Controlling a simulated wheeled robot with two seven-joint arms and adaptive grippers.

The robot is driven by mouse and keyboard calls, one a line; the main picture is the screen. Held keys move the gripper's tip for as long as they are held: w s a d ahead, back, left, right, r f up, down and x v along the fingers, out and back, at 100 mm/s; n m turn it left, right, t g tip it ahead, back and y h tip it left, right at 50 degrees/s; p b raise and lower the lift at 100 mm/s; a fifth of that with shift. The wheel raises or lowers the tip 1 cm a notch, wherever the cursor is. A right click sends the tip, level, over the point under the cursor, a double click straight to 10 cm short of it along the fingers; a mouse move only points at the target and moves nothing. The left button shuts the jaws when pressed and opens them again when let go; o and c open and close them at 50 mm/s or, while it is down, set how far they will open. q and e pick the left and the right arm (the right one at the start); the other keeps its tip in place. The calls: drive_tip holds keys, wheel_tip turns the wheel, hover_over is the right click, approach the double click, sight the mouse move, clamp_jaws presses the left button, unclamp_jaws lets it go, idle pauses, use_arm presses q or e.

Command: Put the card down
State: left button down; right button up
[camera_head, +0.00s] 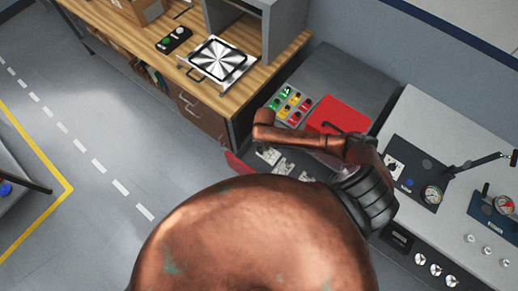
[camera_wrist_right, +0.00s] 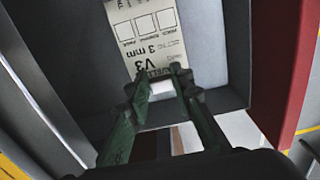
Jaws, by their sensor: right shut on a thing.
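The card (camera_wrist_right: 150,35) is pale, with dark print reading "V3" and "3 mm" and a row of three boxes. In the right wrist view it stretches from the top edge down to the fingertips. My right gripper (camera_wrist_right: 160,84) is shut on the card's near end with its dark green fingers. Behind the card are dark grey surfaces like the inside of a box; I cannot tell if the card touches them. In the head view my copper arm reaches over the grey machine area, and I cannot make out the card or fingertips there. My left gripper is not in view.
A red panel (camera_wrist_right: 293,80) stands right of the gripper. In the head view, a button panel (camera_head: 288,105) and red plate (camera_head: 338,117) lie beyond my arm. A wooden bench (camera_head: 125,42) bears a silver plate (camera_head: 217,60).

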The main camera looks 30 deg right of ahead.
drive_tip(key=w+f, duration=0.2)
drive_tip(key=f, duration=0.1)
drive_tip(key=w+f, duration=0.1)
drive_tip(key=shift+w+a+f+b, duration=0.35)
drive_tip(key=shift+f, duration=1.65)
drive_tip(key=o, duration=1)
drive_tip(key=shift+f, duration=0.15)
wheel_tip(320, 180, up, 12)
drive_tip(key=shift+r+p, duration=0.2)
drive_tip(key=shift+p, duration=0.25)
